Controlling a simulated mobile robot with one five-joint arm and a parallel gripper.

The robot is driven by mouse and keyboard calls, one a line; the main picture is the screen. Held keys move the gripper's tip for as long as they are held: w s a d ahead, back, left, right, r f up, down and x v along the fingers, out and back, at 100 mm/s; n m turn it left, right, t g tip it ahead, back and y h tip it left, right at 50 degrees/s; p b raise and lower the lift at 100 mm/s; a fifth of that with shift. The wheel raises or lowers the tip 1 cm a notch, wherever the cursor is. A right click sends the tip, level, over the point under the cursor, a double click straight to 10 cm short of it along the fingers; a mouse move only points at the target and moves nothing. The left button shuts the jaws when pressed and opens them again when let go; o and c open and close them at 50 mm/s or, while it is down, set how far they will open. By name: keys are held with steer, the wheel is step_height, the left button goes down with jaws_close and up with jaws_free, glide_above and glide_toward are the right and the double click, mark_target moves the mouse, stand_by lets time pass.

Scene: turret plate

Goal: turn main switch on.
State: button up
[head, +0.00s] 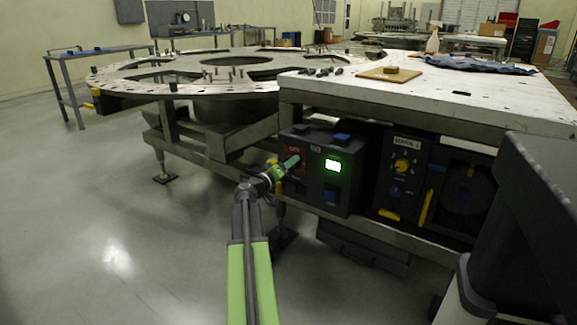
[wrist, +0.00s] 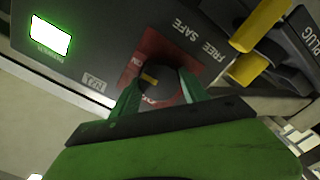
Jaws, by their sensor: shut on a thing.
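The main switch is a dark rotary knob (wrist: 167,82) with a yellow pointer mark, set on a red plate (wrist: 150,48) in the wrist view. Lettering is partly legible on the plate, with "FREE" and "SAFE" beside it. My gripper (wrist: 158,90) has its two green fingers on either side of the knob and is shut on it. In the head view my gripper (head: 293,162) reaches the left part of the dark control box (head: 335,183). The knob is largely hidden there behind the fingers.
A lit green-white display (head: 333,165) is right of the switch. Yellow parts (wrist: 258,25) protrude near the switch in the wrist view. A panel with a yellow knob (head: 402,166) stands farther right. The white tabletop (head: 500,88) overhangs the box; open floor (head: 110,230) lies left.

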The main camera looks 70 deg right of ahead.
stand_by(0.4)
steer(key=o, duration=1.4)
steer(key=shift+a, duration=0.1)
steer(key=v, duration=1.7)
steer(key=shift+a, duration=0.15)
